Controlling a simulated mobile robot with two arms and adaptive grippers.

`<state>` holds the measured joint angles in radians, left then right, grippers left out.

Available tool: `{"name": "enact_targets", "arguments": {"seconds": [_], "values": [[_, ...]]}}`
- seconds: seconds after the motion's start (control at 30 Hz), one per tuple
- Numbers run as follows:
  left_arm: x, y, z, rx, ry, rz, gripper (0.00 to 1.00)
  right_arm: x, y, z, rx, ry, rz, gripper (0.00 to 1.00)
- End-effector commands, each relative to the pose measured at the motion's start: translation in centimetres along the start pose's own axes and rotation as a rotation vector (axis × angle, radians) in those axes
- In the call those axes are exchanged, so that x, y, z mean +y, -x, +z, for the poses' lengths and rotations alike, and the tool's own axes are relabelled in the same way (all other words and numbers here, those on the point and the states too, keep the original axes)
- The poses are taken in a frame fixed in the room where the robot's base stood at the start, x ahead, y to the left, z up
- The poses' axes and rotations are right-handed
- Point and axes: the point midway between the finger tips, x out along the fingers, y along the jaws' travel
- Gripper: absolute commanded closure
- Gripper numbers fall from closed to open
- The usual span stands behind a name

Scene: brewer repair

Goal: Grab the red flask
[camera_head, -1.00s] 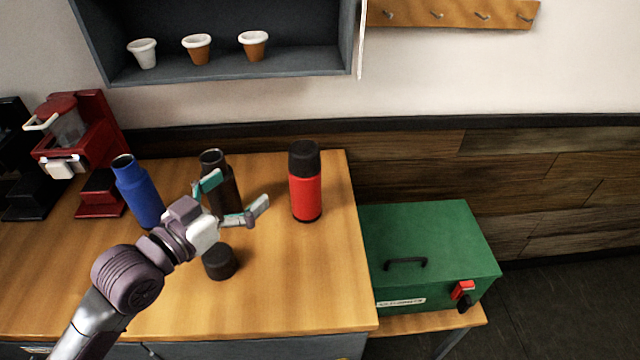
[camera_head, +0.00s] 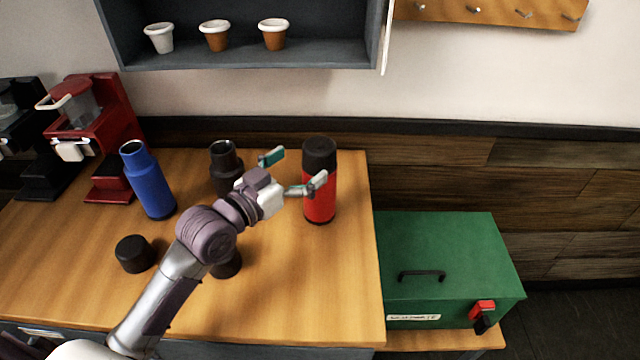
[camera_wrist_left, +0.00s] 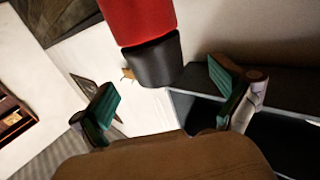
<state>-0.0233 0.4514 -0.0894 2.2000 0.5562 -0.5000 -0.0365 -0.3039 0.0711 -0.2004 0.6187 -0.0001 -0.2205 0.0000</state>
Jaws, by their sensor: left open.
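The red flask (camera_head: 319,200) stands upright near the right edge of the wooden counter, with its black cap on. My left gripper (camera_head: 294,172) is open and empty just left of the flask, its fingers pointing toward it; one fingertip overlaps the flask's left side in the head view. I cannot tell whether it touches. In the left wrist view the red flask (camera_wrist_left: 138,18) and its black cap (camera_wrist_left: 152,62) lie ahead, beyond the open fingers (camera_wrist_left: 168,98). My right gripper is not in view.
A blue flask (camera_head: 148,182) and a dark flask (camera_head: 224,160), both uncapped, stand to the left. Two black caps, one here (camera_head: 135,254) and one partly behind my arm (camera_head: 228,265), lie on the counter (camera_head: 310,290). A green box (camera_head: 450,245) stands right. Coffee machines stand far left.

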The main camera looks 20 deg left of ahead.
Motion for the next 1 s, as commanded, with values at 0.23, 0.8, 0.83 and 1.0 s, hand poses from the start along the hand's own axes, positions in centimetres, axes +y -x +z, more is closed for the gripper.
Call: {"name": "enact_targets", "arguments": {"seconds": [0.23, 0.8, 0.83, 1.0], "values": [[0.2, -2.4, 0.3, 0.000, 0.003, 0.000, 0.00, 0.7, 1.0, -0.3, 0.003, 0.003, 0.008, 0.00], [0.4, -5.4, 1.0, 0.000, -0.001, 0.000, 0.12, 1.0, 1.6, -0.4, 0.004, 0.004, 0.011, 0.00], [0.4, -5.4, 1.0, 0.000, -0.001, 0.000, 0.17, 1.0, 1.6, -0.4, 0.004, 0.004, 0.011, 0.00], [0.4, -5.4, 1.0, 0.000, -0.001, 0.000, 0.45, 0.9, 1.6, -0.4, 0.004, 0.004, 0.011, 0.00]]}}
